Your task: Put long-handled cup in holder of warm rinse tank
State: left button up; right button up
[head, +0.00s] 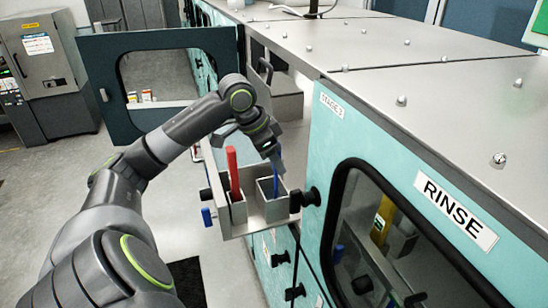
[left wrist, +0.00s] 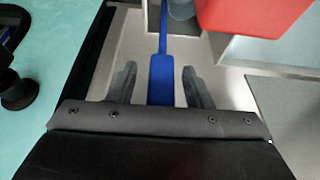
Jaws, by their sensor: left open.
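A long blue handle (head: 276,184) stands in the right square compartment of a metal holder (head: 255,211). I take it for the handle of the long-handled cup; no cup bowl can be made out. My left gripper (head: 276,163) is at the upper part of this handle. In the left wrist view the blue handle (left wrist: 162,80) lies between the two open fingers (left wrist: 159,70), with a gap on each side. A label reading RINSE (head: 456,209) is on the teal cabinet at right; I cannot tell which tank is the warm one. My right gripper is not in view.
A red handle (head: 233,174) stands upright in the left compartment, close beside my gripper; a red body (left wrist: 250,15) fills the wrist view's upper right. Black knobs (head: 304,199) stick out by the holder. A dark-framed door (head: 100,58) stands open behind my arm.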

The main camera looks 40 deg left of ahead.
pick_arm(q)
jog(key=shift+r, duration=0.15)
jog(key=shift+a+r, duration=0.15)
jog(key=shift+r, duration=0.1)
jog(key=b+v, duration=0.4)
jog(key=v, duration=0.7)
jog(key=shift+s+r, duration=0.15)
jog(key=shift+s, duration=0.05)
